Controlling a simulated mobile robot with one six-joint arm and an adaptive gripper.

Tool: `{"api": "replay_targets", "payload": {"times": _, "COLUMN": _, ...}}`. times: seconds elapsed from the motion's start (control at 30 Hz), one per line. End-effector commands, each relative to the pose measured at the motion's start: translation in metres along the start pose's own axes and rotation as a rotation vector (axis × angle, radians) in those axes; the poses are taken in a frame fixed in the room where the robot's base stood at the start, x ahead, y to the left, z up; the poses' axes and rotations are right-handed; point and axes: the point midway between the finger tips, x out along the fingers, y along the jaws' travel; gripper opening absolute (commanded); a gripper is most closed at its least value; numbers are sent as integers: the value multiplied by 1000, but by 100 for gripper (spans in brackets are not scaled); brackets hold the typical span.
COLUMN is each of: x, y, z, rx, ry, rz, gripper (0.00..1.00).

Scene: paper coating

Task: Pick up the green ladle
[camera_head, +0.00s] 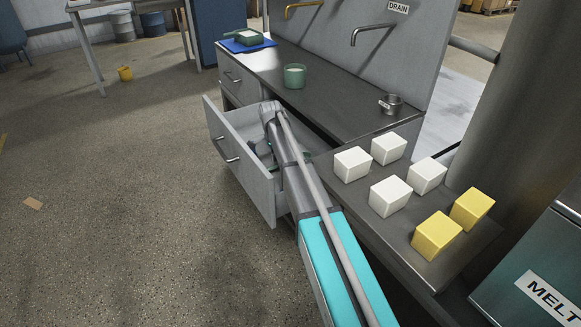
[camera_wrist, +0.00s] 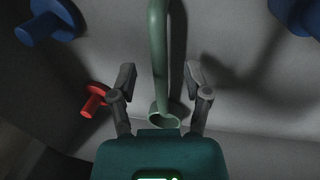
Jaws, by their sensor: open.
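The green ladle (camera_wrist: 158,50) lies in the open drawer, in the wrist view. Its long pale green handle runs down from the top edge, and a round ring-like end (camera_wrist: 163,120) shows close to my gripper's body. My gripper (camera_wrist: 159,82) is open, with one finger on each side of the ladle and a visible gap on both sides. In the head view my arm reaches into the open drawer (camera_head: 240,165); the gripper and most of the ladle are hidden or too small to make out there.
In the wrist view, blue objects (camera_wrist: 48,20) lie at the upper corners and a red one (camera_wrist: 95,100) at left. The counter (camera_head: 335,95) above the drawer holds a green cup (camera_head: 294,76) and a metal cup (camera_head: 390,104). White blocks (camera_head: 352,164) and yellow blocks (camera_head: 436,235) stand nearer.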

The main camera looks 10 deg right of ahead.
Motion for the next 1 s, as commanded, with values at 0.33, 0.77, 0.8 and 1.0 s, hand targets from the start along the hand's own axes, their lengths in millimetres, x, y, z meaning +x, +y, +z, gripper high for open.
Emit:
{"api": "replay_targets", "payload": {"times": 0.33, "x": 26, "y": -1, "z": 0, "rx": 0, "ry": 0, "rz": 0, "gripper": 62}}
{"api": "replay_targets", "payload": {"times": 0.77, "x": 26, "y": 0, "z": 0, "rx": 0, "ry": 0, "rz": 0, "gripper": 62}}
{"api": "replay_targets", "payload": {"times": 0.8, "x": 26, "y": 0, "z": 0, "rx": 0, "ry": 0, "rz": 0, "gripper": 62}}
{"api": "replay_targets", "payload": {"times": 1.0, "x": 26, "y": 0, "z": 0, "rx": 0, "ry": 0, "rz": 0, "gripper": 62}}
